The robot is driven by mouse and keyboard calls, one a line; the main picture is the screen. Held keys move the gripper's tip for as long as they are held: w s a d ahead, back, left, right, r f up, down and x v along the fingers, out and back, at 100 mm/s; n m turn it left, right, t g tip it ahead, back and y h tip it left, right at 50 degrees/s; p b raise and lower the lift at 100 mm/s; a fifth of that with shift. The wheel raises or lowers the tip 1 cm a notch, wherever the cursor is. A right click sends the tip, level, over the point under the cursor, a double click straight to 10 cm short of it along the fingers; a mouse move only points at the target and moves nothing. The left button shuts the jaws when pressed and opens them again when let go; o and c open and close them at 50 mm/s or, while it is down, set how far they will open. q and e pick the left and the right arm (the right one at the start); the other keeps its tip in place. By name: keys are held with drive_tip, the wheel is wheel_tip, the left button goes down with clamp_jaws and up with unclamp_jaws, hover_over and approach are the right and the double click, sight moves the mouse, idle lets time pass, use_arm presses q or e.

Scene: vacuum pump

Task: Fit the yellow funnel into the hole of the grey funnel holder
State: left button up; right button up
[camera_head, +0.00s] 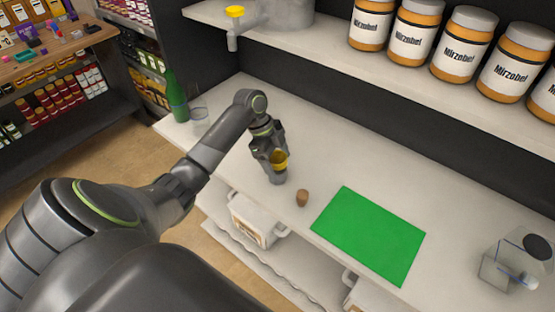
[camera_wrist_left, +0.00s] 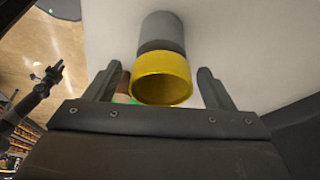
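The yellow funnel (camera_head: 280,159) is at the top end of the grey funnel holder (camera_head: 277,178), which stands upright on the white counter. In the left wrist view the funnel (camera_wrist_left: 162,78) faces me with its wide mouth, and the grey cylinder (camera_wrist_left: 162,32) extends behind it in line. How deep the funnel sits is hidden. My left gripper (camera_head: 274,155) is over it. Its fingers (camera_wrist_left: 160,85) are spread on both sides of the funnel, with a visible gap on each side. A dark arm with a small gripper (camera_wrist_left: 52,74), seemingly my right one, shows far off; its opening is too small to judge.
A brown cork-like piece (camera_head: 302,198) and a green mat (camera_head: 369,234) lie to the right on the counter. A clear container (camera_head: 497,270) stands at the far right. A green bottle (camera_head: 176,97) and a glass (camera_head: 199,116) stand at the left. Large jars (camera_head: 414,33) line the shelf above.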

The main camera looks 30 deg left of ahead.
use_arm(q)
drive_tip(key=b+v, duration=0.3)
drive_tip(key=v, duration=1.4)
drive_tip(key=shift+r+b, duration=0.2)
drive_tip(key=shift+b, duration=0.15)
